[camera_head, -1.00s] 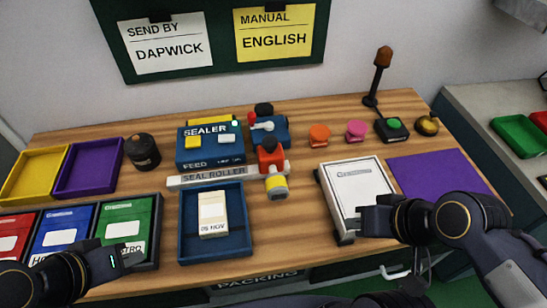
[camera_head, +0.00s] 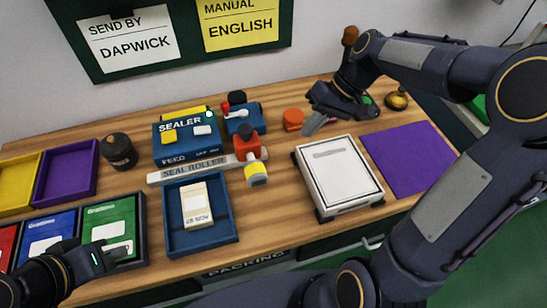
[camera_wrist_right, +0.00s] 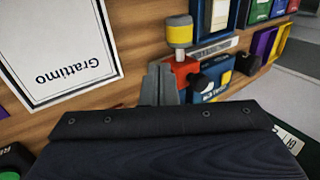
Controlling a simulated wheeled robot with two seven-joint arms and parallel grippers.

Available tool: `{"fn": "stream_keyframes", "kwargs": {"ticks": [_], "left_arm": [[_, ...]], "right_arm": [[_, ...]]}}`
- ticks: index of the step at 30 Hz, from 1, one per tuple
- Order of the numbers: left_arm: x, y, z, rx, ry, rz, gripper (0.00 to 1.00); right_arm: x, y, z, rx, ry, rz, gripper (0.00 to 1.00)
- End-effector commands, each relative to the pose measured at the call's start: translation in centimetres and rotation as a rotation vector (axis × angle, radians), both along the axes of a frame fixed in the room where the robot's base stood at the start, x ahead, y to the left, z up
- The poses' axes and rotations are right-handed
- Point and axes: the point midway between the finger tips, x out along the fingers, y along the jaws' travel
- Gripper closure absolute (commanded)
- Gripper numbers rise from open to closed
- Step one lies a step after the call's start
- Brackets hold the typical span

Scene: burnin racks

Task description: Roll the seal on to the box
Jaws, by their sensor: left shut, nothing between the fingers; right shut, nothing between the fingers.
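The large white box (camera_head: 338,170) lies flat on a dark base on the table, right of centre. Its label reads Grattimo in the right wrist view (camera_wrist_right: 68,50). The seal roller has a grey bar (camera_head: 172,174) in front of the blue sealer (camera_head: 178,147), with a red part (camera_head: 246,143) and a yellow-banded roller (camera_head: 257,175) at its right end. My right gripper (camera_head: 310,127) is shut and empty above the table, behind the white box and right of the roller. My left gripper (camera_head: 112,258) is shut and empty over the front left, by the green box.
A blue tray (camera_head: 233,233) holds a cream box (camera_head: 197,205). An orange stamp-like object (camera_head: 293,119) stands just left of my right gripper. A purple mat (camera_head: 408,157) lies right of the white box. Yellow and purple trays (camera_head: 66,172) stand at left.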

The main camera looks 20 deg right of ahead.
Motion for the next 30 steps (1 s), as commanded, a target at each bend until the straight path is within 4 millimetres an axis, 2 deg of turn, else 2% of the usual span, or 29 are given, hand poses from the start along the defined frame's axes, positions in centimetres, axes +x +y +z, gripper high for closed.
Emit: {"fn": "stream_keyframes", "kwargs": {"ticks": [8,19,24,30], "left_arm": [[0.0,0.0,0.1,0.0,0.0,0.0,1.0],[0.0,0.0,0.4,0.0,0.0,0.0,1.0],[0.0,0.0,1.0,0.0,0.0,0.0,1.0],[0.0,0.0,1.1,0.0,0.0,0.0,1.0]], "right_arm": [[0.3,1.4,-2.3,0.009,0.012,0.008,1.0],[0.2,5.6,-8.8,0.008,0.012,0.008,1.0],[0.3,7.9,-9.7,0.008,0.01,0.007,1.0],[0.3,8.9,-10.4,0.006,0.007,0.006,1.0]]}}
